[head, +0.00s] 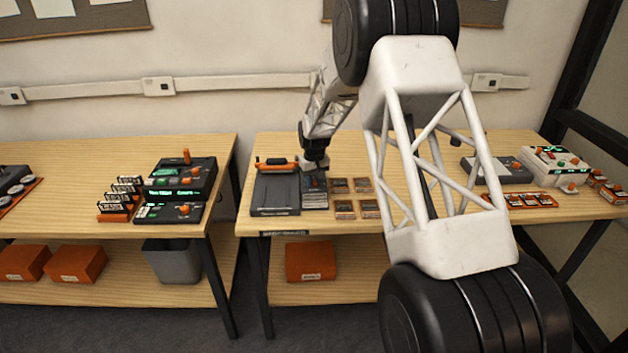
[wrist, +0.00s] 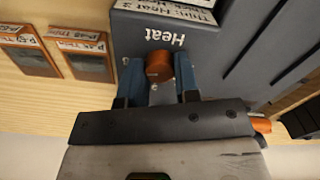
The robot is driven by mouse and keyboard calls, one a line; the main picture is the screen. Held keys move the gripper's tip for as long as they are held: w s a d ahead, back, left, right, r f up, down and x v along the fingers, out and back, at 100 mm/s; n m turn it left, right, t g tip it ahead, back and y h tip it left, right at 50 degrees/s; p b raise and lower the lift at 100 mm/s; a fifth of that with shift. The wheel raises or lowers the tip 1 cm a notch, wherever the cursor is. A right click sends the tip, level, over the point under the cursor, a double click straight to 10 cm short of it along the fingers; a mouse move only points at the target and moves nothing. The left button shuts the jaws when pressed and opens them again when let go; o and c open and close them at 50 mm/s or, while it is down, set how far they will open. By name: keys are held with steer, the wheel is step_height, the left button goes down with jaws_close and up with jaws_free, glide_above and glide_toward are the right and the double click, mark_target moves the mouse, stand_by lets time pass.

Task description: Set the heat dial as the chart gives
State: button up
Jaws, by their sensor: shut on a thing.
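The heat dial (wrist: 158,68) is an orange knob on a dark grey panel (wrist: 220,40), beside a white "Heat" label that appears upside down in the wrist view. My gripper (wrist: 157,82) has its two fingers on either side of the knob and is shut on it. The dial's pointer and scale cannot be made out. A white chart card (wrist: 197,8) with handwriting, partly cut off, lies on the panel and mentions "Thin" and "Heat 2". In the head view my gripper (head: 315,164) is at the back of the dark panel (head: 314,196), hiding the dial.
A flat dark device (head: 275,195) with an orange handle (head: 277,164) stands directly left of the panel. Several small framed cards (head: 343,206) lie to its right; two (wrist: 80,48) show in the wrist view. More devices (head: 552,163) stand at the table's right end.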

mark_target(314, 181)
steer(key=o, duration=0.9)
steer(key=shift+r, duration=0.1)
steer(key=shift+r, duration=3.8)
